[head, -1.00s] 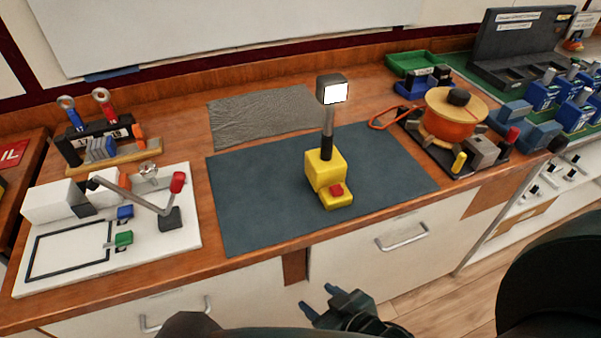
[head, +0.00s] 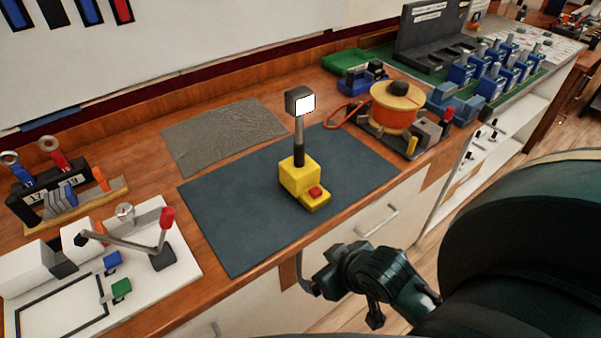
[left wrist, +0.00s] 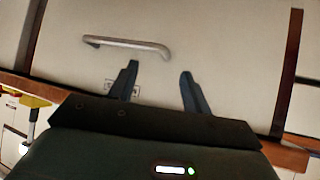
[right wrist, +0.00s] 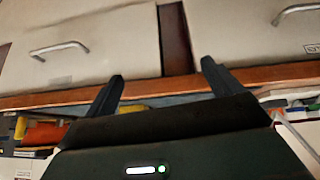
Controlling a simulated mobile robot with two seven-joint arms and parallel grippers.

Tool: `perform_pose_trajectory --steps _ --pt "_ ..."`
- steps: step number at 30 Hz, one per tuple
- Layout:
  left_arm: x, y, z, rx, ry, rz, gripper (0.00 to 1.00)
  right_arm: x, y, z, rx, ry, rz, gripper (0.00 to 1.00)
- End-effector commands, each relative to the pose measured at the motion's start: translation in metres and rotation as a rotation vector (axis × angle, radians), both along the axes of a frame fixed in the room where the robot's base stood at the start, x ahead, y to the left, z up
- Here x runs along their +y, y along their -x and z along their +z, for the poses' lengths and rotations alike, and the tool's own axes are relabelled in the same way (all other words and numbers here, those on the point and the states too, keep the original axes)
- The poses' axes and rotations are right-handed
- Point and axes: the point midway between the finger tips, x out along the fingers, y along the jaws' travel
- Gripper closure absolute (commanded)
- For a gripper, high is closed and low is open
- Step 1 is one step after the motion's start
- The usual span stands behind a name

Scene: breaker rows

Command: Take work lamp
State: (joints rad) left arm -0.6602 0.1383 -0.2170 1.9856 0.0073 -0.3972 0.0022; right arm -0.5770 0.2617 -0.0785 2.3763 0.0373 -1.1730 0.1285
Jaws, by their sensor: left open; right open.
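The work lamp (head: 298,178) stands upright on the dark blue mat (head: 230,215) in the head view. It has a yellow block base with a red button, a dark and grey post, and a lit square head. My right gripper (head: 316,282) is in front of the bench edge, below and apart from the lamp. In the right wrist view my right gripper (right wrist: 162,70) is open and empty before the drawer fronts. My left gripper (left wrist: 160,72) is open and empty in the left wrist view, facing a drawer front; the head view does not show it.
A grey textured mat (head: 225,135) lies behind the blue mat. An orange spool (head: 395,110) stands to the right. A white board with a red-knobbed lever (head: 167,220) is at the left. A drawer handle (head: 378,222) sticks out below the bench edge.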

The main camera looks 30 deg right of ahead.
Motion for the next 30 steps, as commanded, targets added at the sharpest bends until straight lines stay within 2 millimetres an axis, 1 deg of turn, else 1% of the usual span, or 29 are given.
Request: perform_pose_trajectory --steps 1,3,5,9,15,18,20,23,30 --pt "0.001 0.000 0.000 0.004 -0.003 0.002 0.52 -0.012 -0.007 0.009 -0.029 0.011 -0.014 0.09" --pt "0.002 0.000 0.000 0.007 -0.004 0.003 0.52 -0.025 -0.019 0.020 -0.085 0.012 -0.035 0.09" --pt "0.002 -0.001 0.000 0.006 -0.005 0.004 0.52 -0.036 -0.031 0.029 -0.140 0.010 -0.047 0.09" --pt "0.003 -0.003 0.002 0.002 -0.006 0.005 0.52 -0.057 -0.059 0.053 -0.289 -0.014 -0.057 0.09" --pt "0.003 -0.003 0.001 0.002 -0.007 0.005 0.52 -0.075 -0.093 0.091 -0.482 -0.076 -0.033 0.09" --pt "0.003 -0.003 0.001 0.002 -0.007 0.005 0.52 -0.079 -0.102 0.103 -0.541 -0.105 -0.020 0.09" --pt "0.003 -0.003 0.001 0.002 -0.007 0.005 0.52 -0.080 -0.106 0.107 -0.559 -0.114 -0.015 0.09" --pt "0.003 -0.002 0.001 0.005 -0.007 0.006 0.52 -0.080 -0.116 0.105 -0.567 -0.119 -0.015 0.09" --pt "0.004 0.002 0.001 0.012 -0.010 0.003 0.52 -0.076 -0.154 0.090 -0.567 -0.118 -0.015 0.09"
